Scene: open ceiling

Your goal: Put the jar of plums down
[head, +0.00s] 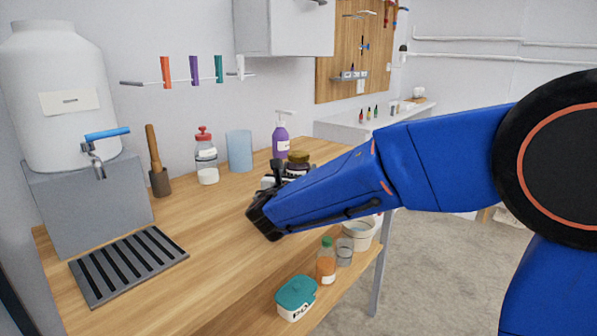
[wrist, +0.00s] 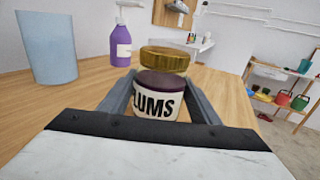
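The jar of plums (wrist: 158,104) has a gold lid, dark contents and a white label reading "LUMS", with its first letter hidden. In the wrist view it stands upright between the two fingers of my gripper (wrist: 160,98), which close on its sides. In the head view its lid and dark upper part (head: 298,160) show just beyond my gripper (head: 283,174), over the far right part of the wooden counter (head: 205,225). My wrist hides its lower part, so I cannot tell whether its base touches the counter.
A purple pump bottle (head: 281,138), a light blue cylinder (head: 239,151) and a red-topped jar (head: 206,160) stand along the wall. A drip tray (head: 128,264) lies at left. A teal-lidded tub (head: 296,298) and orange bottle (head: 326,262) stand at the front. The counter's middle is clear.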

